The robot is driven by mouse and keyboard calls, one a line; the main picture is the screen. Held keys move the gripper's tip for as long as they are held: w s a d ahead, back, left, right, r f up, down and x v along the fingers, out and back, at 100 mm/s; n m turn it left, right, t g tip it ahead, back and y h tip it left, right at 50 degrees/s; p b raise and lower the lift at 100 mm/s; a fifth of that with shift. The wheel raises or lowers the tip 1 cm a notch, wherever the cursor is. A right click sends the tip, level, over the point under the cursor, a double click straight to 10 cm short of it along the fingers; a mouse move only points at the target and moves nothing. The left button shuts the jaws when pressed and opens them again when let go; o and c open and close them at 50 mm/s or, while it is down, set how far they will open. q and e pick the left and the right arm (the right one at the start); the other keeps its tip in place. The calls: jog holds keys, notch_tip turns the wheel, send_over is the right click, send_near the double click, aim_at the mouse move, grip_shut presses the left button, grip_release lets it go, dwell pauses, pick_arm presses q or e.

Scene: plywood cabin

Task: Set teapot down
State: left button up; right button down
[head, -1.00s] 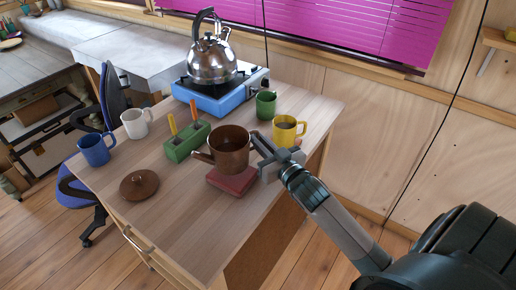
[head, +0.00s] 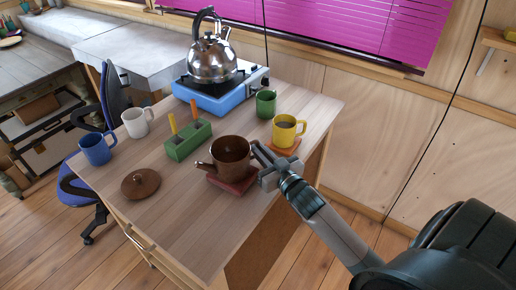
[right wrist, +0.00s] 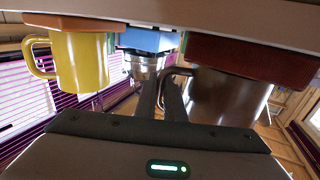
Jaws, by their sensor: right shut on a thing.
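The brown lidless teapot (head: 231,158) is upright over a red square block (head: 240,187) on the desk. In the right wrist view, which is upside down, the teapot (right wrist: 228,98) meets or nearly meets the block (right wrist: 250,58); I cannot tell if it fully rests there. My right gripper (head: 261,153) is shut on the teapot's handle, on its right side. The handle (right wrist: 170,76) shows between the fingers in the wrist view. The brown lid (head: 140,183) lies on the desk to the left. My left gripper is not in view.
A yellow mug (head: 287,131) on an orange coaster stands close behind my right gripper. A green mug (head: 266,104), a green holder (head: 188,141), a steel kettle (head: 212,60) on a blue stove, and white and blue mugs (head: 97,149) stand around. The desk front is clear.

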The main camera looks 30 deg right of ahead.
jog(key=c, duration=1.8)
grip_release()
jog(key=shift+c, duration=0.2)
jog(key=shift+r, duration=0.1)
jog(key=shift+s, duration=0.65)
jog(key=s+b, duration=0.3)
jog(key=s, duration=0.6)
jog(key=shift+s, duration=0.85)
